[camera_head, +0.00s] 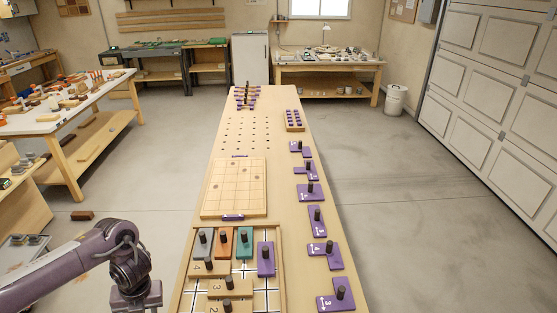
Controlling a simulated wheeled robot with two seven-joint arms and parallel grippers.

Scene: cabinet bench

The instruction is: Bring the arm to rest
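My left arm reaches in from the lower left, and its gripper (136,300) hangs down at the bottom edge, left of the bench (196,271). The fingertips are cut off by the frame edge, so I cannot tell whether it is open or shut. It is apart from the pieces on the bench. My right arm and gripper are not in view.
A tray (281,270) at the near end of the bench holds teal, orange, purple and wooden knobbed pieces. Several purple pieces (316,221) line the right edge. A wooden board (210,204) lies beyond the tray. Floor on the right is clear.

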